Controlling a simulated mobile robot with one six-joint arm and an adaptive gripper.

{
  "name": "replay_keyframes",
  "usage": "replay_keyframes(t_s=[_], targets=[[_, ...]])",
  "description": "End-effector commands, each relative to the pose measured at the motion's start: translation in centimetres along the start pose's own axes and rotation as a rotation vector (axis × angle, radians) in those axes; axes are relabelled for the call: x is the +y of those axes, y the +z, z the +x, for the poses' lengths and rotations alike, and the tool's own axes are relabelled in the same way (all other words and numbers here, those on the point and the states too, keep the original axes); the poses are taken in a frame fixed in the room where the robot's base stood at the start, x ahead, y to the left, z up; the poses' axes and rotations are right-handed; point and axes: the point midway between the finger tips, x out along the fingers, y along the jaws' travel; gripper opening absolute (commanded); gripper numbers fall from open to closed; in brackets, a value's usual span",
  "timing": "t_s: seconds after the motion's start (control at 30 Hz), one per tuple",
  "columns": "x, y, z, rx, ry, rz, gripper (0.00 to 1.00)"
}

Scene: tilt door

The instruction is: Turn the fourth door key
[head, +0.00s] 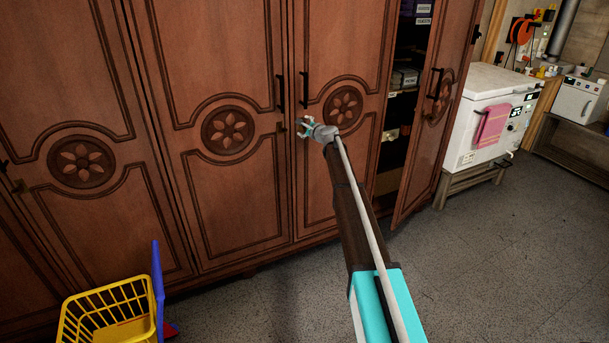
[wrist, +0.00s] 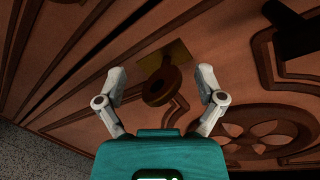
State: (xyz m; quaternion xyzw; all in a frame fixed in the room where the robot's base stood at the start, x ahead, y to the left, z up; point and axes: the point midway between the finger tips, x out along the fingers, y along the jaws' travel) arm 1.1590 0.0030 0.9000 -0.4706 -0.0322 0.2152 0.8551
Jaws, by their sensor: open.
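A dark round-bowed key (wrist: 160,86) sits in a brass plate (wrist: 176,54) on a carved wooden door (head: 335,45), to the left of its flower medallion (head: 343,105). My gripper (head: 305,124) is at this door, below the black handle (head: 304,90), and hides the key in the head view. In the wrist view my gripper (wrist: 162,78) is open, with one finger on each side of the key. A gap shows between each finger and the key. How far the fingertips are from the door I cannot tell.
The neighbouring door (head: 225,60) on the left is closed and has its own handle (head: 280,92). On the right a cabinet door (head: 440,110) stands ajar, showing shelves. A yellow basket (head: 105,310) stands at lower left. The grey floor (head: 480,260) is clear at right.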

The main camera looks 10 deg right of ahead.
Motion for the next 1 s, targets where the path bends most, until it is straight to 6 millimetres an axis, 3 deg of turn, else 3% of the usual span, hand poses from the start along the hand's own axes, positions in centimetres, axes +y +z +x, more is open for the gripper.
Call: replay_keyframes(t_s=[1.0], targets=[[-0.02,-0.17,-0.02,-0.168,0.0,0.928,0.88]])
